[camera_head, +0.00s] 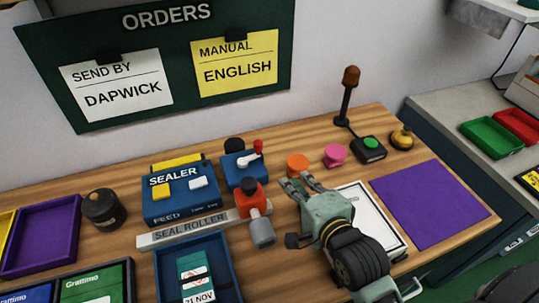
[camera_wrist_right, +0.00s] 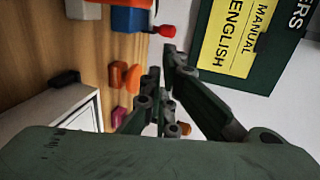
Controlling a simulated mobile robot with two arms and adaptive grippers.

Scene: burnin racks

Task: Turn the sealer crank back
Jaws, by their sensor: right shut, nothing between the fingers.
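The sealer (camera_head: 180,208) is a blue box with a yellow and a white button. Beside it on the right is a blue block (camera_head: 240,178) with the crank (camera_head: 248,157), a pale arm ending in a red knob (camera_head: 258,146) at its upper right. The red knob also shows in the wrist view (camera_wrist_right: 166,31), near the blue block (camera_wrist_right: 130,18). My right gripper (camera_head: 297,182) is shut and empty, above the table to the right of the crank and apart from it. Its fingers also show in the wrist view (camera_wrist_right: 161,68). My left gripper is not in view.
A red-and-grey piece (camera_head: 254,203) stands by the seal roller (camera_head: 165,239). Orange (camera_head: 297,162) and pink (camera_head: 335,154) pieces lie beyond my right gripper. A lamp post (camera_head: 346,100) and green button box (camera_head: 369,149) stand farther right. The purple mat (camera_head: 430,203) is clear.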

